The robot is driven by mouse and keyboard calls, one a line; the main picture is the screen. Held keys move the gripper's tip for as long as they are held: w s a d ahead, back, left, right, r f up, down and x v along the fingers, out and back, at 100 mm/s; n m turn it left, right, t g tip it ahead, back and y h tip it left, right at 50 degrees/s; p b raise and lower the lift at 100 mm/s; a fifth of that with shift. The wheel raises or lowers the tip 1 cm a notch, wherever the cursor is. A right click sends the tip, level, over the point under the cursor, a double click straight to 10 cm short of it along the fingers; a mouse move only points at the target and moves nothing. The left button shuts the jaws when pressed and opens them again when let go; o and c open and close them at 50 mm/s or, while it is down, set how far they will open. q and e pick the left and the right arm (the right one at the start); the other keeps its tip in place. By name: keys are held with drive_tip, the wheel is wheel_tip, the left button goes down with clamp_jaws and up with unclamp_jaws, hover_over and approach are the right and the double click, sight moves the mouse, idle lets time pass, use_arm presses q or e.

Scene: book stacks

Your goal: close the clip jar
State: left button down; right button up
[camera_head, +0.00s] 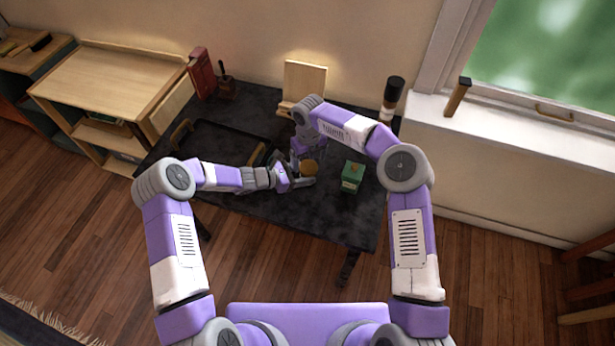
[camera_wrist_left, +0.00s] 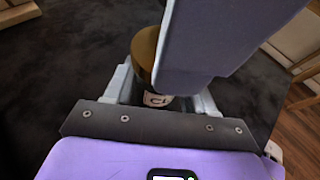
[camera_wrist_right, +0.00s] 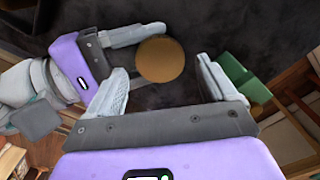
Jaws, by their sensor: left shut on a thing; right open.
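The jar has a round golden-brown lid (camera_head: 309,168) and stands near the middle of the dark table. My left gripper (camera_head: 298,178) is shut on the jar from the left. In the left wrist view the lid (camera_wrist_left: 146,46) and a dark body with a pale label (camera_wrist_left: 158,100) show between the fingers; my right gripper hides part of them. My right gripper (camera_wrist_right: 161,66) is open above the jar, its fingers on either side of the lid (camera_wrist_right: 160,60) in the right wrist view. I cannot make out the clip or whether the lid is fully seated.
A green box (camera_head: 352,176) stands right of the jar. A black tray (camera_head: 215,150) with brass-coloured handles lies to the left. A wooden stand (camera_head: 304,80), a red book (camera_head: 202,73) and a dark-topped cylinder (camera_head: 391,98) are at the back. The front right of the table is clear.

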drive_tip(key=shift+f, duration=1.35)
drive_tip(key=shift+c, duration=0.3)
drive_tip(key=c, duration=1)
drive_tip(key=m, duration=0.3)
drive_tip(key=shift+c, duration=0.2)
drive_tip(key=o, duration=1.2)
drive_tip(key=shift+r, duration=0.1)
